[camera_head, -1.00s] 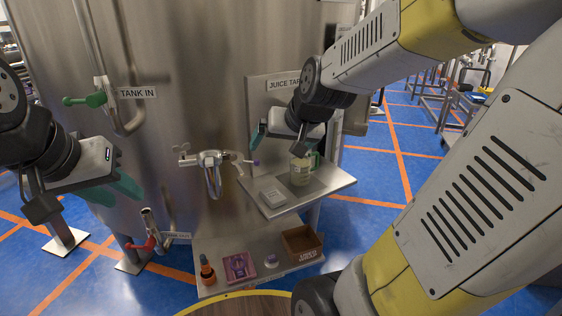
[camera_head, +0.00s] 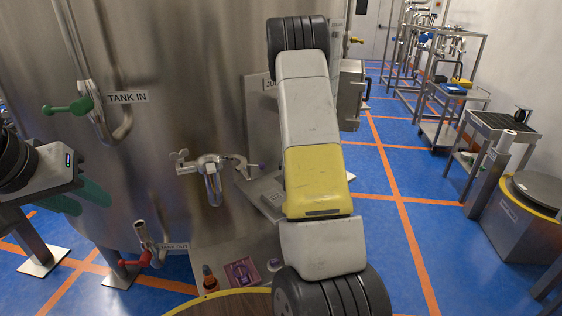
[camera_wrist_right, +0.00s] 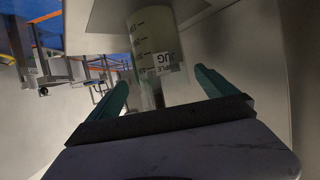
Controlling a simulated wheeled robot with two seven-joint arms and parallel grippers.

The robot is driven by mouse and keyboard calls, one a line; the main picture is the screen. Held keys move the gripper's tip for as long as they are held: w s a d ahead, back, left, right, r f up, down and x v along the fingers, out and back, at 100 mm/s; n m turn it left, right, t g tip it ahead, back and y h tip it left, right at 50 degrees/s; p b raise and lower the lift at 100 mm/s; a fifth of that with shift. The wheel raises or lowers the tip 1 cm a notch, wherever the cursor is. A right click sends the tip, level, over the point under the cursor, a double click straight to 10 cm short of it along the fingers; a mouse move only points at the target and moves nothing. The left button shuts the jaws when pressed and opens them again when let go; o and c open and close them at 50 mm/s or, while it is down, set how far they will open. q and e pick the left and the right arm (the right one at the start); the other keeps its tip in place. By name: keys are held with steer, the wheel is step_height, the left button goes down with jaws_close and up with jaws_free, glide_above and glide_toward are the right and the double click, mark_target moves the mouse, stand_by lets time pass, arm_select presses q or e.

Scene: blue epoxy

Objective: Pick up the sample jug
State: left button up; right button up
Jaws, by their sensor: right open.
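The sample jug (camera_wrist_right: 152,40) is a pale translucent vessel with a printed scale and a label. My right gripper (camera_wrist_right: 160,90) is open, with a teal finger on each side of the picture, and faces the jug. I cannot tell how far the jug sits between the fingers. In the head view my right arm hides the jug and the right gripper. My left gripper (camera_head: 80,196) is open and empty at the left, in front of the tank.
A large steel tank (camera_head: 150,120) with a tap (camera_head: 211,178) stands ahead. A small shelf (camera_head: 262,186) juts from it, mostly hidden by my right arm. A lower shelf holds an orange-capped bottle (camera_head: 209,276) and a purple tray (camera_head: 241,272). Carts stand at the right.

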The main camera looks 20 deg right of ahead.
steer(key=x, duration=0.7)
steer(key=shift+a+f, duration=0.15)
steer(key=shift+a, duration=0.05)
steer(key=c, duration=2.1)
steer(key=shift+w+r, duration=0.1)
steer(key=shift+r, duration=0.1)
